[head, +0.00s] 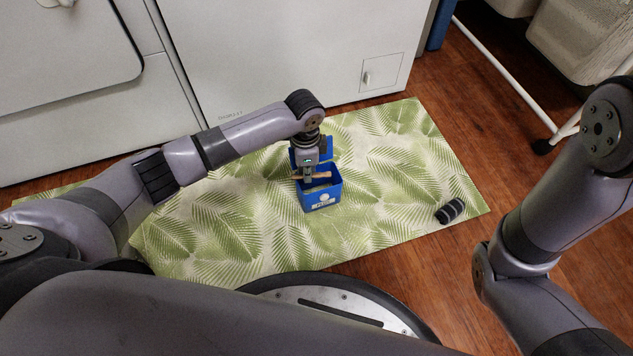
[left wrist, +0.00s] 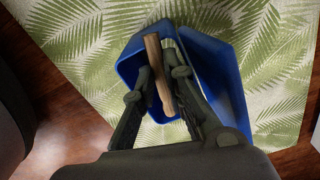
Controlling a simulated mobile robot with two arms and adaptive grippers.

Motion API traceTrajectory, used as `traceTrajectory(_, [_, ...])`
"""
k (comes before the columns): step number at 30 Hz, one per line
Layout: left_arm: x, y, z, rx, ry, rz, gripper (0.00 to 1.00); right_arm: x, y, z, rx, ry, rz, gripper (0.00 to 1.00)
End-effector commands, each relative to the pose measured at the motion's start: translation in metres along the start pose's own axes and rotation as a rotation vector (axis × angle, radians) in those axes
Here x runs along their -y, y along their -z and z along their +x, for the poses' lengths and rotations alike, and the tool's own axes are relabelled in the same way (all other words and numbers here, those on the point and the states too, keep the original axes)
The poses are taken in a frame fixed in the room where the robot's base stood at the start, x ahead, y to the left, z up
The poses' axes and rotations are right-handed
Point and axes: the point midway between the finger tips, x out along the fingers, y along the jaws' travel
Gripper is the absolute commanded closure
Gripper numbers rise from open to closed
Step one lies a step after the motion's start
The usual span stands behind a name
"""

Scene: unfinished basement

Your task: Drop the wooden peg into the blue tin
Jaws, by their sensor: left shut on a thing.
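The blue tin (head: 321,197) stands on the leaf-patterned mat, its lid (head: 297,156) swung open at the back. My left gripper (head: 309,177) points down over the tin's opening and is shut on the wooden peg (head: 325,175), which lies crosswise between the fingers. In the left wrist view the peg (left wrist: 157,70) shows as a long brown stick between the two fingers (left wrist: 162,72), with the open blue tin (left wrist: 128,66) below it. How far the peg is above the rim is hard to tell. My right gripper is out of view; only its arm shows at the right.
The green leaf mat (head: 390,160) lies on a wooden floor (head: 470,130). A small black cylinder (head: 450,210) lies on the mat's right side. White appliances (head: 290,50) stand behind. A white rack leg (head: 500,70) stands at upper right.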

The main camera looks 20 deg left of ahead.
Motion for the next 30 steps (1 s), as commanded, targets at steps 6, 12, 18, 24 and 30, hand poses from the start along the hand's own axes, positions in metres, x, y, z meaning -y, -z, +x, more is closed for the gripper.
traceTrajectory(6, [0.000, 0.000, -0.001, 0.000, 0.000, 0.000, 0.83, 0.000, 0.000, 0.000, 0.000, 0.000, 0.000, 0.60])
traceTrajectory(12, [0.000, 0.000, 0.000, 0.000, 0.000, 0.000, 0.69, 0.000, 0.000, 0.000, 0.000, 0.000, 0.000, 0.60])
traceTrajectory(18, [0.000, 0.000, 0.000, 0.000, 0.000, 0.000, 0.65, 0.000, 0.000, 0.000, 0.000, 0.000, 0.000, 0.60])
traceTrajectory(24, [0.000, 0.000, -0.002, -0.001, 0.001, 0.000, 0.65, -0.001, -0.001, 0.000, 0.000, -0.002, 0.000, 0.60])
traceTrajectory(30, [0.001, 0.000, -0.028, -0.002, 0.003, -0.001, 0.65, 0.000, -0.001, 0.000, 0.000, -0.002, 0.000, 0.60])
